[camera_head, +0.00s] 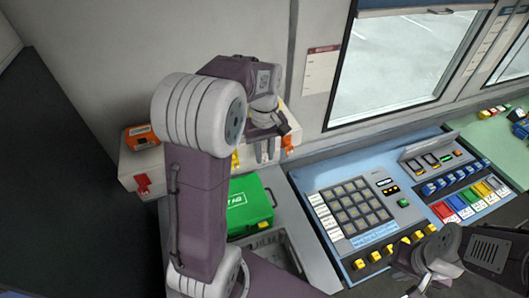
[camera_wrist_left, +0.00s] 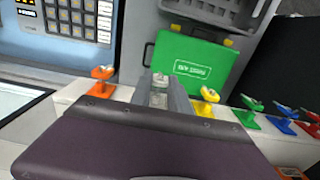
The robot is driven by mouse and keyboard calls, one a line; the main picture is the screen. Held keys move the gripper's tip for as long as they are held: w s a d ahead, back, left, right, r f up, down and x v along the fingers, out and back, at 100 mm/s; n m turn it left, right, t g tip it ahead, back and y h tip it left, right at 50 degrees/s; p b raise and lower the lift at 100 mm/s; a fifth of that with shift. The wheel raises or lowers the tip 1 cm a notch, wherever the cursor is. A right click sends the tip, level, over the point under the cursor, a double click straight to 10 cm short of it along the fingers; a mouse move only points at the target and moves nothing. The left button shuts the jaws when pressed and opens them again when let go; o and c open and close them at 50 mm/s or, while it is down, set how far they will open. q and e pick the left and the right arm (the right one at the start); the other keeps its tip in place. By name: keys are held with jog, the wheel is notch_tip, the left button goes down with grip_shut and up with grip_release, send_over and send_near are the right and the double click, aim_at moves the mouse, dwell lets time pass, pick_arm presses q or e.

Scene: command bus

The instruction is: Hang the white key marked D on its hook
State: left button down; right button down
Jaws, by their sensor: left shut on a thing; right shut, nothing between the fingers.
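My left gripper (camera_wrist_left: 160,92) is shut on a small pale piece, the white key (camera_wrist_left: 158,79), at the row of coloured hooks. The key sits between the orange hook (camera_wrist_left: 101,80) and the yellow hook (camera_wrist_left: 205,100) in the left wrist view. No D is readable, and the fingers hide much of the key and any white hook. Whether the key touches a hook cannot be told. In the head view the left gripper (camera_head: 267,150) is above the pale ledge. My right gripper (camera_head: 430,262) is shut and empty over the console's front at lower right.
A green first-aid case (camera_head: 249,206) stands below the ledge (camera_head: 154,160), with a grey crate (camera_head: 284,253) in front. Green (camera_wrist_left: 249,113), blue (camera_wrist_left: 281,121) and red hooks continue along the ledge. The button console (camera_head: 355,207) lies right, under the window.

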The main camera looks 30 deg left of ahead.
pick_arm(q)
jog(key=shift+a, duration=0.1)
dwell(0.3)
jog(key=shift+w+a+p, duration=0.15)
jog(key=shift+p, duration=0.15)
jog(key=shift+w, duration=0.1)
jog(key=shift+f, duration=0.15)
jog(key=c, duration=1.2)
grip_release()
jog(key=shift+o, duration=0.2)
jog(key=shift+s+d+r+p, duration=0.15)
jog(key=shift+r+p, duration=0.4)
jog(key=shift+r, duration=0.1)
jog(key=shift+s+d+r+p, duration=0.1)
jog(key=shift+s+r+p, duration=0.05)
jog(key=shift+r+p, duration=0.45)
notch_tip(320, 180, up, 6)
jog(key=s+d+p, duration=0.1)
jog(key=p, duration=0.4)
jog(key=shift+s+d, duration=0.15)
jog(key=shift+d, duration=0.15)
